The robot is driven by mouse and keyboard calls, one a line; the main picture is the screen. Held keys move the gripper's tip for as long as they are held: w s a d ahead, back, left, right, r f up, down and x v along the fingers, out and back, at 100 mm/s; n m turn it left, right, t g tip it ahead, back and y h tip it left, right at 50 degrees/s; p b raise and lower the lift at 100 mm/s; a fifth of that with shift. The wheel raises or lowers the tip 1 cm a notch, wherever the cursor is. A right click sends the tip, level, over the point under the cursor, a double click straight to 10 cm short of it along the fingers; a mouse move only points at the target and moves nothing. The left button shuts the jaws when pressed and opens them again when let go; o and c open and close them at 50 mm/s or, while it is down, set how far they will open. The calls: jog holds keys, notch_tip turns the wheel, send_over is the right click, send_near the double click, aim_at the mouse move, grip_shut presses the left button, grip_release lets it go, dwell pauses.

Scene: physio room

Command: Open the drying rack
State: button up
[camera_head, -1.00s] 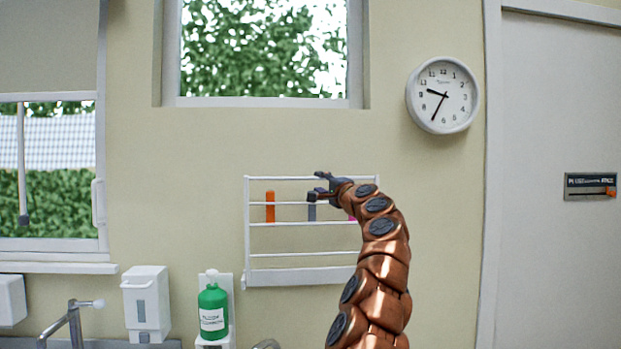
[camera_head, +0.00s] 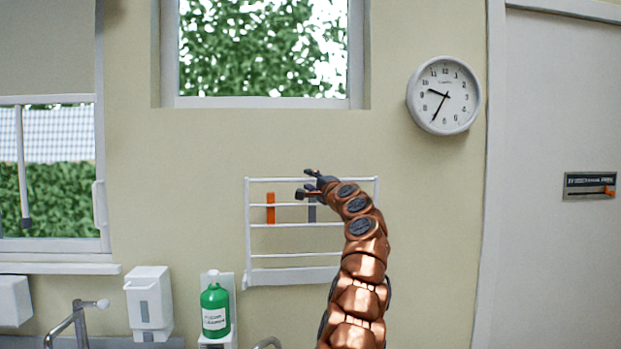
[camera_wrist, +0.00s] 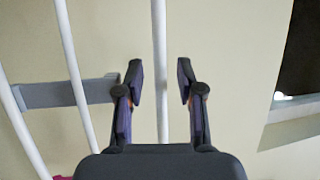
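The white drying rack (camera_head: 248,235) hangs on the wall below the window, looking folded flat, with several horizontal bars. A white rack bar (camera_wrist: 160,40), seemingly the top one, runs through the gap between the fingers without visible contact. Its depth relative to the fingertips is unclear. My arm hides part of the rack's right side.
An orange clip (camera_head: 270,208) and a grey clip (camera_head: 312,208) hang on the rack; the grey one also shows in the wrist view (camera_wrist: 60,94). Below stand a green bottle (camera_head: 215,308), a white dispenser (camera_head: 150,303) and a tap (camera_head: 72,318). A clock (camera_head: 443,95) hangs upper right.

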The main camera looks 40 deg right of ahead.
jog(key=shift+w, duration=0.1)
jog(key=shift+c, duration=0.4)
grip_shut()
dwell(0.3)
